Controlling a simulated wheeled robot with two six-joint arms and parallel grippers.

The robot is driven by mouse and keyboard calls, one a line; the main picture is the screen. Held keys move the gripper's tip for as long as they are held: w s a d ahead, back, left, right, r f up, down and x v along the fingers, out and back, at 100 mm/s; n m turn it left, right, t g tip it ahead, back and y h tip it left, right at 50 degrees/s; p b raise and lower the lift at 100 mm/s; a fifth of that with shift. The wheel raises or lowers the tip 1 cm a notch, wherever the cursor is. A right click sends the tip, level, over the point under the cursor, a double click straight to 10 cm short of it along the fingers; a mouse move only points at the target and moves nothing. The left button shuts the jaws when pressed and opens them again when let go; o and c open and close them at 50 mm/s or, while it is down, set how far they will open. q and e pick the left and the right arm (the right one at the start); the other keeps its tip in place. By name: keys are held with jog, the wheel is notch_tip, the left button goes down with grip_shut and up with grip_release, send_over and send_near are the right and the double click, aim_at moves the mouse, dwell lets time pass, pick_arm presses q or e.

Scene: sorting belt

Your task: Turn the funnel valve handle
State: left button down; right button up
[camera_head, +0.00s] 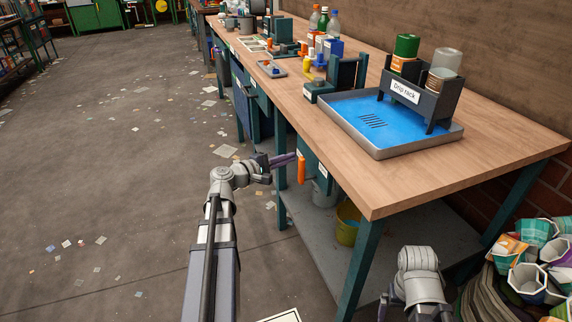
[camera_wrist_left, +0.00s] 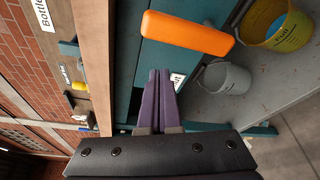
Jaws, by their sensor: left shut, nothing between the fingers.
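An orange bar-shaped handle (camera_head: 302,169) hangs upright at the table's front side, beside a teal panel under the top. In the left wrist view the handle (camera_wrist_left: 187,33) lies across the top, slightly tilted. My left gripper (camera_head: 295,157) is shut and empty, its purple fingers pointing right at the handle's upper part. In the left wrist view the closed fingertips (camera_wrist_left: 159,71) stop short of the handle in the picture; whether they touch it I cannot tell. No funnel can be made out.
A grey bucket (camera_head: 323,193) and a yellow bucket (camera_head: 348,223) stand on the shelf below. The wooden tabletop (camera_head: 400,180) overhangs close to my left gripper and bears a blue tray (camera_head: 355,118) with a drip rack (camera_head: 441,106). A teal leg (camera_head: 362,262) stands at the corner.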

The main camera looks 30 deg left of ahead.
pick_arm(q)
jog(key=f+v, duration=0.1)
jog(key=v, duration=0.8)
jog(key=shift+s+a, duration=0.35)
jog(key=shift+s, duration=0.05)
jog(key=shift+f, duration=0.1)
